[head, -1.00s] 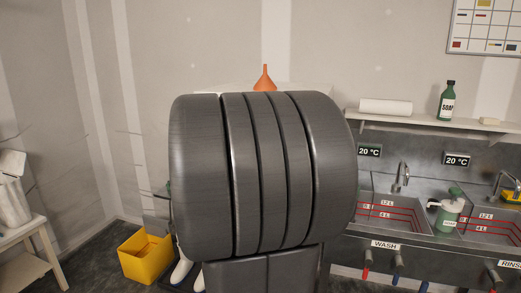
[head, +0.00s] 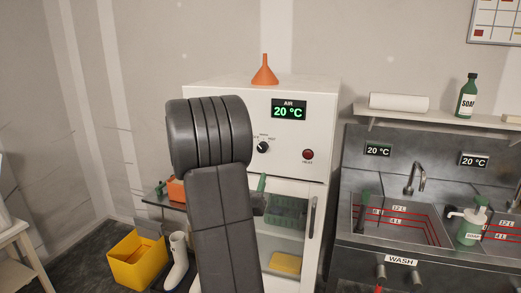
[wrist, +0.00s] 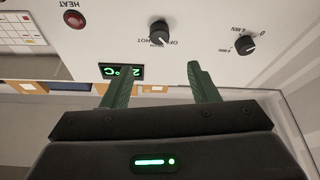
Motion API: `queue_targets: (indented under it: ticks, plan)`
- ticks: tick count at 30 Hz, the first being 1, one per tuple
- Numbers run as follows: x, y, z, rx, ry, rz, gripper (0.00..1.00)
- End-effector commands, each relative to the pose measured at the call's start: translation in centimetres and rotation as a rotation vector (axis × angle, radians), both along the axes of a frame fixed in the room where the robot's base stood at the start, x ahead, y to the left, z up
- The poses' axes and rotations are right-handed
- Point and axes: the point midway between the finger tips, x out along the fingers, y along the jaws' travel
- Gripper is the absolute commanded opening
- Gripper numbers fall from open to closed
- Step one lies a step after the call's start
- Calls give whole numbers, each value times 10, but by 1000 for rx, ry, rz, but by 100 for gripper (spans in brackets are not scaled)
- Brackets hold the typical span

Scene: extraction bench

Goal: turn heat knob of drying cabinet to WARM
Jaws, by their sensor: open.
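The white drying cabinet (head: 230,88) stands ahead, with an AIR display (head: 289,110) reading 20 °C. Its dark round heat knob (head: 262,147) is on the front panel, left of the red HEAT lamp (head: 308,155). I cannot read its pointer surely. In the wrist view, the panel appears upside down and the heat knob (wrist: 159,32) is near the top centre, with OFF and HOT lettering by it. My gripper (wrist: 158,75) is open and empty, its green fingers apart, with the knob beyond the gap and untouched. My arm hides most of the gripper in the head view.
A second knob (wrist: 245,44) with minute marks sits near the heat knob in the wrist view. An orange funnel (head: 264,70) stands on the cabinet. Sinks (head: 400,220) are at right.

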Motion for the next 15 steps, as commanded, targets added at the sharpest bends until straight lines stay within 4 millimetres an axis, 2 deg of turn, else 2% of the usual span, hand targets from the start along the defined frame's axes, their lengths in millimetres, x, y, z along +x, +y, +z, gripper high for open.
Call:
queue_targets:
  ticks: [15]
  plan:
    - [91,-23,42,1,1,0,54]
